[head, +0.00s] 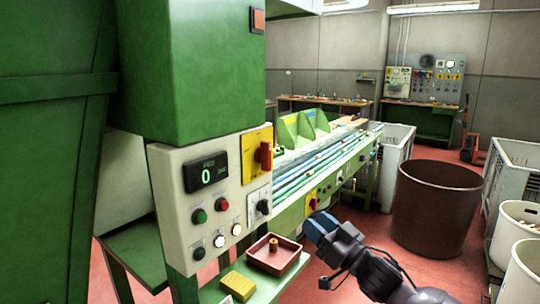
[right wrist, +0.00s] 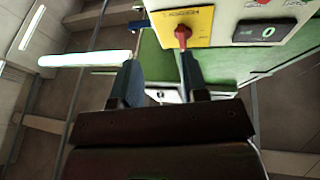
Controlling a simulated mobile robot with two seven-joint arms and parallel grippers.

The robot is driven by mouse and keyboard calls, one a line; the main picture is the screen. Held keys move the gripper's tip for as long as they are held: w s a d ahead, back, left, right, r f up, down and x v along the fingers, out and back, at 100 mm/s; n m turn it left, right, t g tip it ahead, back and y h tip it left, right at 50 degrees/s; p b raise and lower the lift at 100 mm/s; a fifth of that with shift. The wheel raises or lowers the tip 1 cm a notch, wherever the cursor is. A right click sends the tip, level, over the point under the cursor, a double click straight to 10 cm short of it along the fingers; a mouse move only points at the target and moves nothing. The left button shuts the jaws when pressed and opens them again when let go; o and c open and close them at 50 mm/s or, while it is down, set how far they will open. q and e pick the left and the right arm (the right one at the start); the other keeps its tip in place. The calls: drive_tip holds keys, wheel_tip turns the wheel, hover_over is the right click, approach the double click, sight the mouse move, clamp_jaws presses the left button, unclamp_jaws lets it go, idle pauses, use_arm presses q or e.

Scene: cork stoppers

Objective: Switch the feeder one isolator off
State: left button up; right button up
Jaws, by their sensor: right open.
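A red rotary isolator handle (head: 265,156) sits on a yellow plate (head: 250,166) at the upper right of the grey control panel. The handle looks roughly upright; its lettering is too small to read. The right wrist view shows the handle (right wrist: 182,34) and yellow plate (right wrist: 203,31) at the top. My right gripper (head: 320,226) is open and empty, lower right of the panel and apart from it. In the right wrist view my gripper's fingers (right wrist: 159,66) are spread, the right fingertip just below the handle in the picture. My left gripper is out of view.
The panel holds a display (head: 206,173), several buttons and a black switch (head: 264,207). Below are a red tray (head: 274,257) and a yellow block (head: 237,286). Another small red-and-yellow switch (head: 312,203) is on the green conveyor. A brown bin (head: 436,210) stands right.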

sight(270, 148)
wheel_tip(270, 148, up, 11)
drive_tip(key=w+a+n+g+y, duration=0.2)
drive_tip(key=a+n+g+y, duration=0.1)
drive_tip(key=y, duration=0.1)
drive_tip(key=p+x, duration=0.1)
drive_tip(key=x, duration=0.9)
drive_tip(key=shift+w+a+r, duration=0.15)
drive_tip(key=shift+w+r, duration=0.1)
drive_tip(key=shift+w, duration=0.15)
drive_tip(key=shift+s+f, duration=0.1)
clamp_jaws()
